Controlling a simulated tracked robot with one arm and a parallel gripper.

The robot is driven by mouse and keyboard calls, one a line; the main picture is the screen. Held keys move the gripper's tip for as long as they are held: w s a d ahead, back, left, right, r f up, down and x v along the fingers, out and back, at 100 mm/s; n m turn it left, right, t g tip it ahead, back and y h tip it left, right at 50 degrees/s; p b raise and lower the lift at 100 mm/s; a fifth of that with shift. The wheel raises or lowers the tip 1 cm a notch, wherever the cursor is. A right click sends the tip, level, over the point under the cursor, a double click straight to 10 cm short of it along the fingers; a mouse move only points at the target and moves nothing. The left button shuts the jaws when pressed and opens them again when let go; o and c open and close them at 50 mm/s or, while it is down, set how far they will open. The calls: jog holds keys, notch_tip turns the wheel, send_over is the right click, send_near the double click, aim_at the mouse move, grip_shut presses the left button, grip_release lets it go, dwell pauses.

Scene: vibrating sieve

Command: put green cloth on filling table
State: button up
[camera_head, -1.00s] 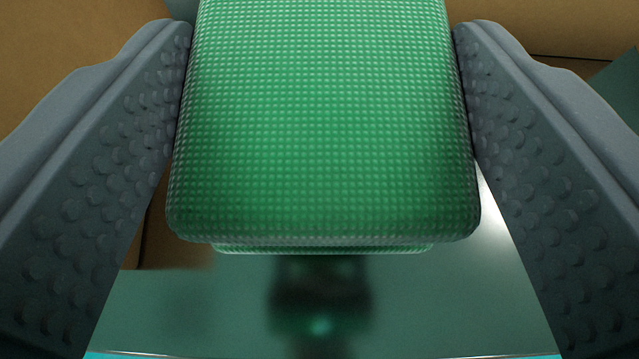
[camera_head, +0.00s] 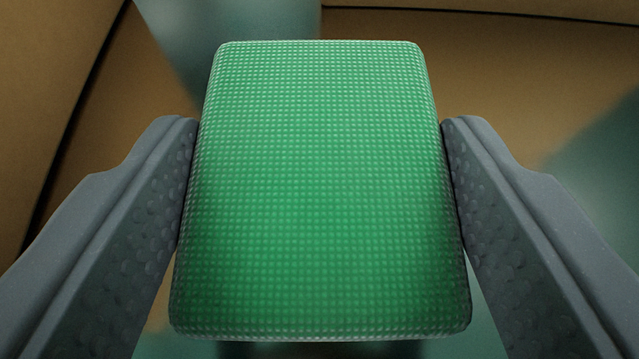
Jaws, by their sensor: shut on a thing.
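The green cloth (camera_head: 322,190) is a thick, folded-looking block with a dotted texture and rounded corners. It fills the middle of the head camera view. My gripper (camera_head: 320,150) is shut on it, with one grey studded finger pressed on its left side and the other on its right side. The cloth hides most of what lies beneath and behind it. I cannot tell which surface, if any, is the filling table.
Brown panels (camera_head: 520,70) with dark seams show behind the cloth on both sides. A blurred teal-green surface (camera_head: 240,25) shows at the top, and similar teal patches show at the right and below.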

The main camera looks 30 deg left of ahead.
jog(key=shift+f, duration=0.15)
jog(key=o, duration=1)
jog(key=shift+c, duration=0.2)
jog(key=shift+f+b, duration=0.1)
jog(key=shift+b, duration=0.45)
jog(key=p+v, duration=0.4)
jog(key=v, duration=0.9)
jog(key=shift+s+r, duration=0.4)
jog(key=shift+a, duration=0.15)
